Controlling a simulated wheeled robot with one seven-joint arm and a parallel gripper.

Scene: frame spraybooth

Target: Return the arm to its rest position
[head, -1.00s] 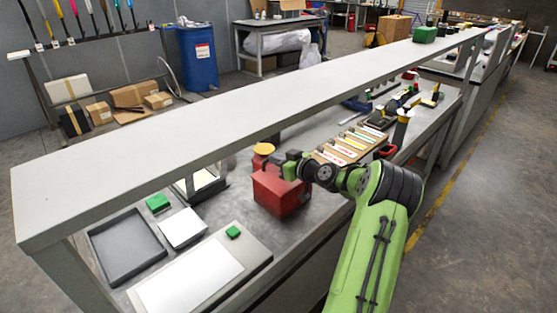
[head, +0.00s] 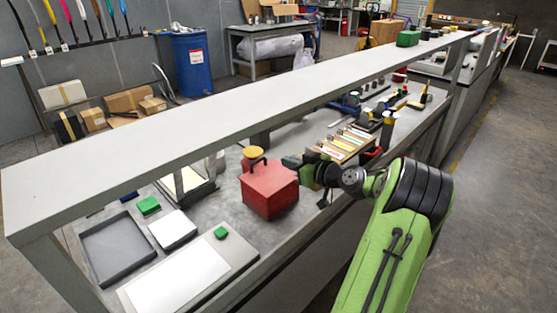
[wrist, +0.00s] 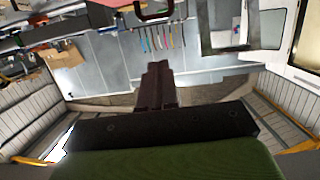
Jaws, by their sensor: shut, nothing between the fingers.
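My arm is green with black joints, and my gripper (head: 287,161) is at its end in the head view, close to the upper right of a red box (head: 270,190) in the picture. I cannot tell its exact distance from the box. In the wrist view my gripper (wrist: 160,70) shows its dark fingers together, with nothing held between them. The fingers point out toward the room, and a grey wall with several hanging coloured items stands beyond them.
A long grey shelf (head: 130,128) runs above the bench, close to my gripper. The bench holds a dark tray (head: 115,250), a white sheet (head: 178,282), green blocks (head: 148,205), a labelled rack (head: 345,143) and tools. Open floor (head: 490,210) lies to the right.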

